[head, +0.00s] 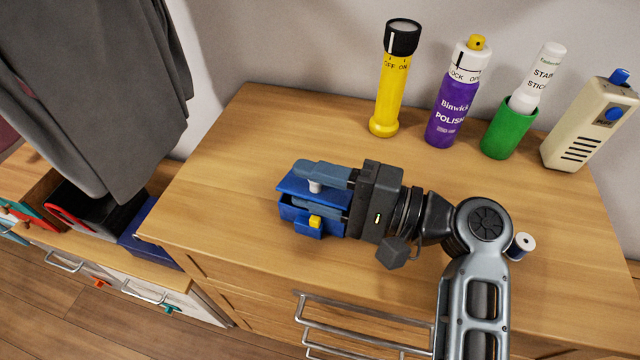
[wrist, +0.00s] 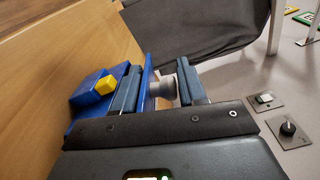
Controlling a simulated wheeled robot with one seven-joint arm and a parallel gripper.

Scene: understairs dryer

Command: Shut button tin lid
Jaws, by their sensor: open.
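The blue button tin (head: 291,218) sits on the wooden top, with a yellow button (head: 315,222) on its near side. Its blue lid (head: 291,186) stands ajar and carries a pale grey knob (head: 316,187). My gripper (head: 308,184) is open, with its fingers either side of the lid and knob. In the wrist view, my gripper (wrist: 158,84) has one finger between the tin body (wrist: 84,96) and the lid (wrist: 148,72). The knob (wrist: 163,88) shows between the fingers. Whether either finger touches the lid is unclear. My gripper hides the tin's right end.
A yellow torch (head: 388,90), purple polish can (head: 453,105), green cup (head: 508,132) with a white stick, and beige device (head: 590,125) stand along the back. A thread spool (head: 521,245) is right of my arm. Grey cloth (head: 100,80) hangs at left. The left top is clear.

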